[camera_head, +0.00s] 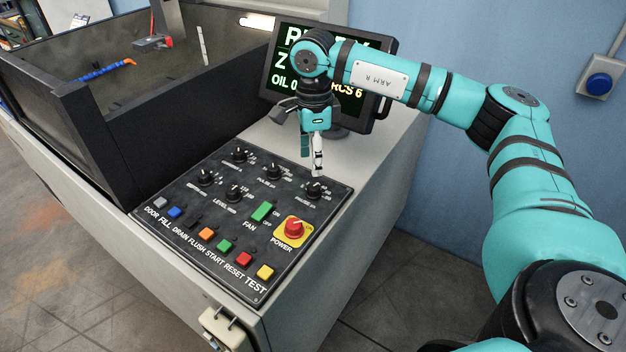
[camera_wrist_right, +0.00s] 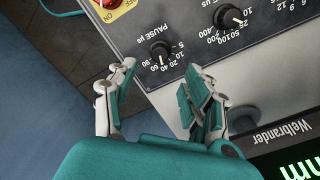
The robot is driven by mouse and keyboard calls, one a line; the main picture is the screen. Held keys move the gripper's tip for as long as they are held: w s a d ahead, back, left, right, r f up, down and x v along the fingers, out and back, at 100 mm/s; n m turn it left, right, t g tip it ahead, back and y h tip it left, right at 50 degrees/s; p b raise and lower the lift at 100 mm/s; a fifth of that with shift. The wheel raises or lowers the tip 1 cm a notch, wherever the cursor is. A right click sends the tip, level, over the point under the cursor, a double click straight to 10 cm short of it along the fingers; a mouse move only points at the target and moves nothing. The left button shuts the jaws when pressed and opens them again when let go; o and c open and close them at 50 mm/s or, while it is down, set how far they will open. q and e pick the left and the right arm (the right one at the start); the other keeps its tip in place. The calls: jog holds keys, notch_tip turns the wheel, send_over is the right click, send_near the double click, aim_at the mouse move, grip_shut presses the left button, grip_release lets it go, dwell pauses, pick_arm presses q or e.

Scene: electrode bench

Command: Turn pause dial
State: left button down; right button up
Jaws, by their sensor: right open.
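The pause dial (camera_head: 313,189) is a black knob at the far right corner of the dark control panel (camera_head: 190,231). In the right wrist view the dial (camera_wrist_right: 160,50) shows beside the words PAUSE µs, with a white scale around it. My right gripper (camera_head: 318,172) hangs from above, just over the pause dial. In the right wrist view its fingers (camera_wrist_right: 158,78) are apart with nothing between them, and the dial shows just beyond their gap. I cannot tell whether a fingertip touches it. My left gripper is not in view.
Several other black dials stand close by, one of them next to the pause dial (camera_wrist_right: 229,17). A green fan switch (camera_head: 262,211), the red power knob (camera_head: 294,227) on yellow and several coloured buttons share the panel. A monitor (camera_head: 381,75) stands behind my right arm.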

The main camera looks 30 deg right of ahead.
aim_at(313, 186)
notch_tip(313, 186, down, 7)
jog(key=shift+f+p, duration=0.1)
jog(key=shift+p, duration=0.4)
jog(key=shift+f, duration=0.35)
jog(key=shift+c, duration=0.3)
grip_shut()
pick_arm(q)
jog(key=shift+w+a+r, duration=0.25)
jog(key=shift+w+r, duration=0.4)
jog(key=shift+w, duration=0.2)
